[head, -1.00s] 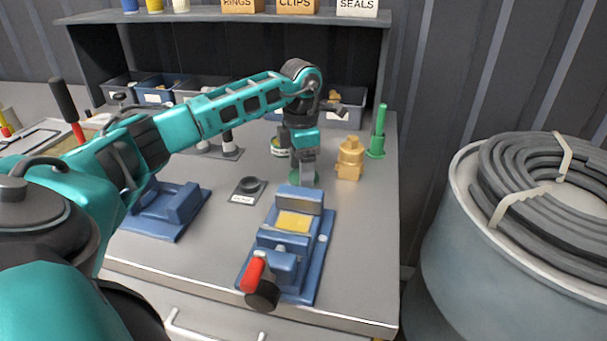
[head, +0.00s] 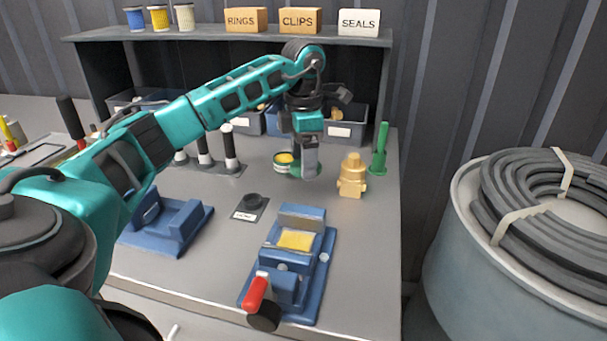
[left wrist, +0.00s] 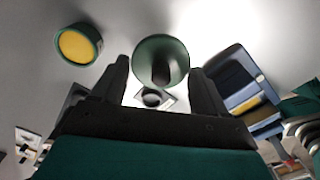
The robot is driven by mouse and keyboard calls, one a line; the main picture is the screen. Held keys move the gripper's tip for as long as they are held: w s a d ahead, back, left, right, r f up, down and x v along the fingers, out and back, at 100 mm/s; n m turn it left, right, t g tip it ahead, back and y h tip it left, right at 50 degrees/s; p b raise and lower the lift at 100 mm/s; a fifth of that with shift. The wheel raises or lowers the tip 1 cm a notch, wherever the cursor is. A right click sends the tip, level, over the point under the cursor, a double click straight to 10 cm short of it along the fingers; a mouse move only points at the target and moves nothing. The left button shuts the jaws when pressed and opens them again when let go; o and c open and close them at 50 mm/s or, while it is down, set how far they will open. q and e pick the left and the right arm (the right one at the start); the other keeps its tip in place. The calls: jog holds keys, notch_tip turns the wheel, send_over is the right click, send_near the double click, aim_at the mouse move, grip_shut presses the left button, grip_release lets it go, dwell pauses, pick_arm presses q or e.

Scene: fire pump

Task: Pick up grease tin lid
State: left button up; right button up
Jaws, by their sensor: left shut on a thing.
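The grease tin lid is a round green disc (left wrist: 162,48) with a raised middle, seen between the two fingers in the left wrist view. In the head view a green edge of the lid (head: 296,175) shows at the fingertips, mostly hidden by them. My left gripper (head: 309,172) points down and is shut on the lid, holding it a little above the bench. The open grease tin (head: 283,163), green with yellow grease inside, stands just left of the gripper; it also shows in the left wrist view (left wrist: 78,44). My right gripper is not in view.
A brass fitting (head: 352,178) and a green post (head: 380,150) stand close on the right. A blue vise (head: 316,270) with a red handle is in front. A dark round part on a labelled plate (head: 251,205) lies front-left. Bins and a shelf (head: 210,40) are behind.

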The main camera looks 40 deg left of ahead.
pick_arm(q)
jog(key=shift+r+p, duration=2)
jog(key=shift+r, duration=4.5)
jog(key=w+a+f+n+p, duration=0.1)
jog(key=w+a+f, duration=0.1)
jog(key=w+a, duration=0.2)
jog(key=shift+a+f+n+p, duration=0.3)
jog(key=shift+a+f+p, duration=0.1)
jog(key=shift+a, duration=0.05)
jog(key=shift+n, duration=0.7)
jog(key=a+f, duration=0.2)
jog(key=a+f+p, duration=0.1)
jog(key=f, duration=0.1)
jog(key=a+f, duration=0.2)
jog(key=shift+w+a+p, duration=0.35)
jog(key=shift+w+p, duration=0.05)
jog(key=shift+s+a+f, duration=0.1)
jog(key=shift+a+f, duration=0.1)
jog(key=shift+f, duration=1.15)
notch_tip(320, 180, down, 3)
jog(key=shift+r+b, duration=0.15)
jog(key=shift+b, duration=0.7)
jog(key=shift+f+b, duration=0.3)
jog(key=shift+f, duration=0.6)
